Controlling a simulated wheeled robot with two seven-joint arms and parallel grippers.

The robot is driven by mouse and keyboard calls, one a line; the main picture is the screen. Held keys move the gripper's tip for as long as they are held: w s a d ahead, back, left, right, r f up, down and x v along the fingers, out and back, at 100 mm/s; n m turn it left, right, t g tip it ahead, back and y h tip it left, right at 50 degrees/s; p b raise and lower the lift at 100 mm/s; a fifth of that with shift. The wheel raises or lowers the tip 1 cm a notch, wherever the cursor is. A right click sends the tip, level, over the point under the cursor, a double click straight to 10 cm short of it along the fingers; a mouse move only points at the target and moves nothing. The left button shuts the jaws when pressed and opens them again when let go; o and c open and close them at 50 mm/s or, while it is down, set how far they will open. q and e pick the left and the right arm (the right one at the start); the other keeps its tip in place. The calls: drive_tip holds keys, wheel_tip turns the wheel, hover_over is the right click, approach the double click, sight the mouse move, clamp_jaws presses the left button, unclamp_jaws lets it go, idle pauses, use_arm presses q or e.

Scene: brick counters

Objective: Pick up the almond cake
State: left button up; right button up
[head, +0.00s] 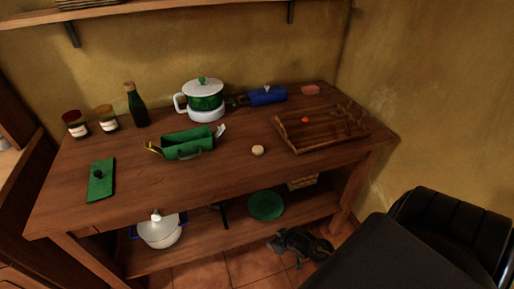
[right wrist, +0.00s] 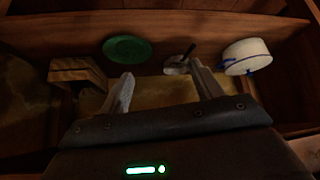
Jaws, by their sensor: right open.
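A small round pale beige item (head: 258,150), which looks like the almond cake, lies on the wooden counter (head: 225,185), near the middle and left of a wooden tray. My right gripper (head: 284,254) is low in front of the counter, below the level of its top and well apart from the cake. In the right wrist view its two fingers (right wrist: 162,86) are spread with nothing between them, facing the lower shelf. The cake does not show in that view. My left gripper is not in view.
The wooden tray (head: 329,145) stands right of the cake. A green holder (head: 186,144) stands to its left, with a white and green pot (head: 204,95) behind. The lower shelf bears a green plate (head: 265,205) and a white pot (head: 160,231). The counter's front edge lies between gripper and cake.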

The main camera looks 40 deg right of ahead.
drive_tip(key=w+d+r+t+h+p, duration=0.1)
drive_tip(key=w+r+t, duration=0.15)
drive_tip(key=r, duration=1.15)
drive_tip(key=w+d+r+t+p, duration=0.15)
drive_tip(key=w+r, duration=0.25)
drive_tip(key=r, duration=1)
drive_tip(key=t, duration=0.2)
approach(258, 148)
drive_tip(key=shift+s+a+r+m+b, duration=0.15)
drive_tip(key=shift+s+m+b, duration=0.3)
drive_tip(key=shift+s, duration=0.5)
drive_tip(key=shift+w+r, duration=0.1)
drive_tip(key=shift+w, duration=0.05)
drive_tip(key=x, duration=0.5)
drive_tip(key=shift+w, duration=0.55)
drive_tip(key=p+x, duration=0.1)
drive_tip(key=x, duration=0.3)
drive_tip(key=shift+w+f, duration=0.2)
drive_tip(key=shift+f, duration=0.05)
